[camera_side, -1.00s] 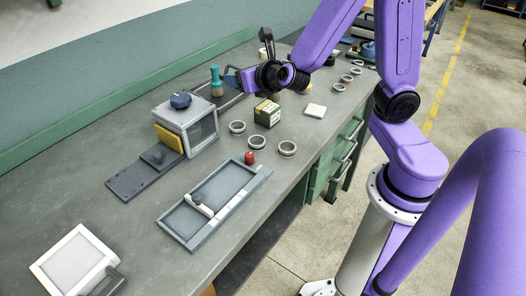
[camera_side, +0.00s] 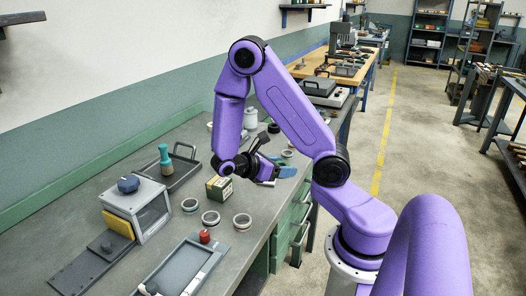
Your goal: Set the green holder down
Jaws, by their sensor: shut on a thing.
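My gripper (camera_side: 284,172) is at the right of the bench, near its front edge, with blue at its end. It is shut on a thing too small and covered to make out. I cannot tell whether that thing is the green holder. A green-handled upright piece (camera_side: 165,157) stands at the left end of the dark tray (camera_side: 186,175), well to the left of my gripper and not touching it.
A green and yellow box (camera_side: 219,188) stands left of my gripper. Several rings (camera_side: 242,222) lie in front of it. A grey housing with a blue knob (camera_side: 128,184) stands at left. A framed tray (camera_side: 180,268) lies near the front edge, with a red piece (camera_side: 205,236) beside it.

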